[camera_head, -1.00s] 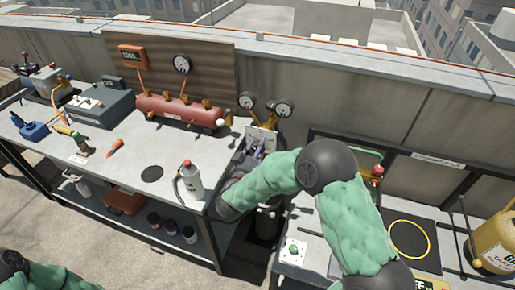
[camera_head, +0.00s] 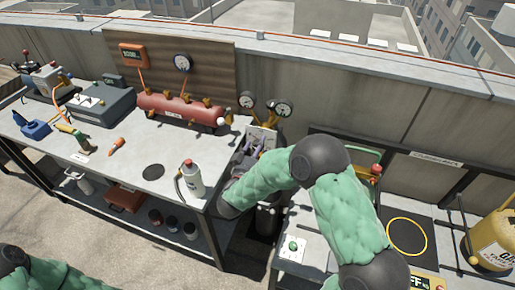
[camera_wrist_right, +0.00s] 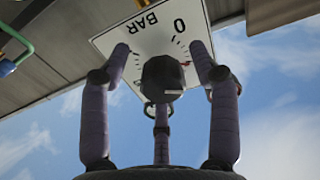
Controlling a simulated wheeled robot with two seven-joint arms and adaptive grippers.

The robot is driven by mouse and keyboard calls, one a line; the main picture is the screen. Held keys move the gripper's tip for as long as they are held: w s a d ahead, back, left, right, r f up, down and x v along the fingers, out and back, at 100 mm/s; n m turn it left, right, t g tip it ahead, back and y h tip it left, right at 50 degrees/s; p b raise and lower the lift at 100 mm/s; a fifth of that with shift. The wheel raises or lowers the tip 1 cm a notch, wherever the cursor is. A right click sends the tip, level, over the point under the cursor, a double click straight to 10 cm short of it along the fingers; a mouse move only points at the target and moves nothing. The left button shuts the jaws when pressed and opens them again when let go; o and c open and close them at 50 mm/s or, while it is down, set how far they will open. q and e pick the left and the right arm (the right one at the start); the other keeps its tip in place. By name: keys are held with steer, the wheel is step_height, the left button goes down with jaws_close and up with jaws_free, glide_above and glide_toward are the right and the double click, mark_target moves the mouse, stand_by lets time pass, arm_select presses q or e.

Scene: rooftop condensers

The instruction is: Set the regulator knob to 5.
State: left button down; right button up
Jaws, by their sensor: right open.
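The regulator knob (camera_wrist_right: 164,80) is dark and round in the right wrist view. It sits in front of a white scale plate (camera_wrist_right: 142,38) that reads BAR and 0, both upside down. A small red mark shows beside the knob; I cannot read the knob's setting. My right gripper (camera_wrist_right: 163,62) is open, with a purple finger on each side of the knob and a third below it. Gaps show between the upper fingers and the knob. In the head view the right gripper (camera_head: 252,152) is at the pale plate (camera_head: 264,133), and the knob is hidden. My left gripper is out of view.
Two gauges (camera_head: 283,109) on brass fittings stand just behind the right gripper. A grey-white bottle (camera_head: 192,182) stands at the bench's right edge, close to my right forearm. A red tank (camera_head: 178,109) lies behind. The bench (camera_head: 140,190) has free room at its front.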

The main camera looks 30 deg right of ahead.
steer(key=v, duration=1.2)
